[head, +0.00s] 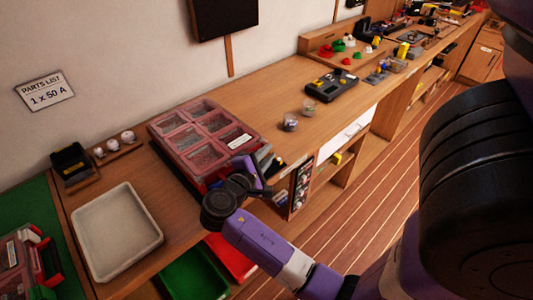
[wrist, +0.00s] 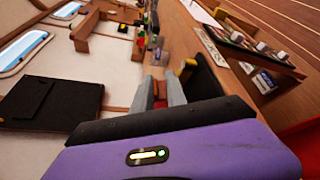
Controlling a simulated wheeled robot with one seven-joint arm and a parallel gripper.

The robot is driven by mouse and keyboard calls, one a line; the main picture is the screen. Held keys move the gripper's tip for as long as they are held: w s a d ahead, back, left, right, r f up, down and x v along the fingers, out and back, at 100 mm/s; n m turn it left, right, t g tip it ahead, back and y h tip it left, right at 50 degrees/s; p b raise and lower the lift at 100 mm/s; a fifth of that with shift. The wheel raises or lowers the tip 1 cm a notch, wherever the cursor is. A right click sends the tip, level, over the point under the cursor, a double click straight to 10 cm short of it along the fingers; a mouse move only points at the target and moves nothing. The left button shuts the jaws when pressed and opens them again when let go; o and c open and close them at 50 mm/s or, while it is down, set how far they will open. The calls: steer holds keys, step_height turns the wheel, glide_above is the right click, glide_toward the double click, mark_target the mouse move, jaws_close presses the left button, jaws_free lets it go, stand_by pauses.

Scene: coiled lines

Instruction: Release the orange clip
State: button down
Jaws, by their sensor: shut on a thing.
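My gripper (wrist: 160,92) shows in the wrist view as two grey fingers shut on a small orange-red piece, which I take to be the orange clip (wrist: 160,88). Most of the clip is hidden between the fingers. In the head view my gripper (head: 258,180) is at the front right corner of a red case (head: 157,133) with a clear compartment lid and a white label. The lid looks closed. My gripper and wrist hide part of the case's front edge, and I cannot make out the clip there.
A white tray (head: 77,222) lies left of the case. Small jars (head: 290,123) and a black device (head: 331,85) stand to the right on the wooden bench (head: 245,95). Green (head: 190,280) and red bins sit below the front edge. A small parts rack (head: 299,186) is beside my arm.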

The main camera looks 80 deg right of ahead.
steer(key=c, duration=1.3)
jaws_free()
steer(key=shift+c, duration=0.2)
steer(key=shift+a, duration=0.1)
steer(key=shift+b+v, duration=0.55)
steer(key=shift+v, duration=3.3)
steer(key=shift+f, duration=0.1)
